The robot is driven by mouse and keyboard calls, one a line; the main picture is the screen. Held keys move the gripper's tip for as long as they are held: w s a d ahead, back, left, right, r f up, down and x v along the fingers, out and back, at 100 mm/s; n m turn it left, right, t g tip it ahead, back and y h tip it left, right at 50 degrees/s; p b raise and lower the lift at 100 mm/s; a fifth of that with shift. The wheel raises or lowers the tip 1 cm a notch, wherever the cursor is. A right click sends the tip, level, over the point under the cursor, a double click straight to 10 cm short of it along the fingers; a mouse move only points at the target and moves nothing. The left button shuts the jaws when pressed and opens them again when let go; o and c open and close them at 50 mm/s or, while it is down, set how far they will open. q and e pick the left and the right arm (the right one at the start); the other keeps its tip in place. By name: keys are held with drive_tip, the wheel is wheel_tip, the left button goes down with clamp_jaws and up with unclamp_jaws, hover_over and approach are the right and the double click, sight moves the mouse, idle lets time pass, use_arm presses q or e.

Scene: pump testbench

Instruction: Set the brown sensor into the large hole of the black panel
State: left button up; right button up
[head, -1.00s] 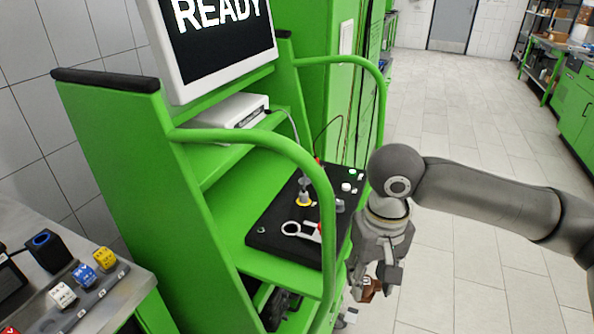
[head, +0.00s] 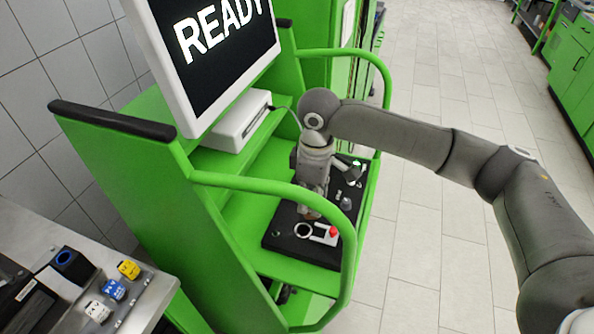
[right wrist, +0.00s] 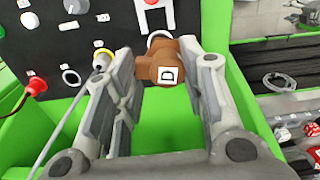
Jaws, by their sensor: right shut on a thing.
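The brown sensor (right wrist: 148,70), marked with a white "D" label, is between the fingers of my right gripper (right wrist: 165,62) in the right wrist view. My right gripper (head: 311,205) is shut on it and hangs over the black panel (head: 283,252) in the head view. There the sensor is mostly hidden by the gripper. A large white-rimmed ring (head: 303,230) lies on the panel just below the gripper, beside a white plate with a red button (head: 333,231). I cannot tell whether the sensor touches the panel. My left gripper is not in view.
A green curved rail (head: 335,215) runs in front of the panel. A monitor reading "READY" (head: 215,60) stands behind it. A yellow-ringed connector (right wrist: 101,58) and a red connector (right wrist: 37,86) with cables show on the panel.

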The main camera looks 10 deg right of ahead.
drive_tip(key=shift+w+a+r+n+p, duration=0.25)
drive_tip(key=shift+w+a+n+p, duration=0.35)
drive_tip(key=shift+w+n, duration=0.15)
drive_tip(key=shift+n, duration=0.35)
drive_tip(key=f+b, duration=0.6)
drive_tip(key=f, duration=0.1)
drive_tip(key=shift+w+b, duration=0.2)
drive_tip(key=shift+b, duration=0.1)
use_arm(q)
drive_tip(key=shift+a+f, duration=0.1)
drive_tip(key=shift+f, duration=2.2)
use_arm(e)
drive_tip(key=shift+f, duration=0.55)
use_arm(q)
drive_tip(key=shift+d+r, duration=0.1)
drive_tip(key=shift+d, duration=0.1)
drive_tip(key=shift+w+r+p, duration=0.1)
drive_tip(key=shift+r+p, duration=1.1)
drive_tip(key=shift+p, duration=0.05)
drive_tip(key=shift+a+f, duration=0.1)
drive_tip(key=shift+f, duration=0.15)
use_arm(e)
drive_tip(key=shift+f, duration=1.1)
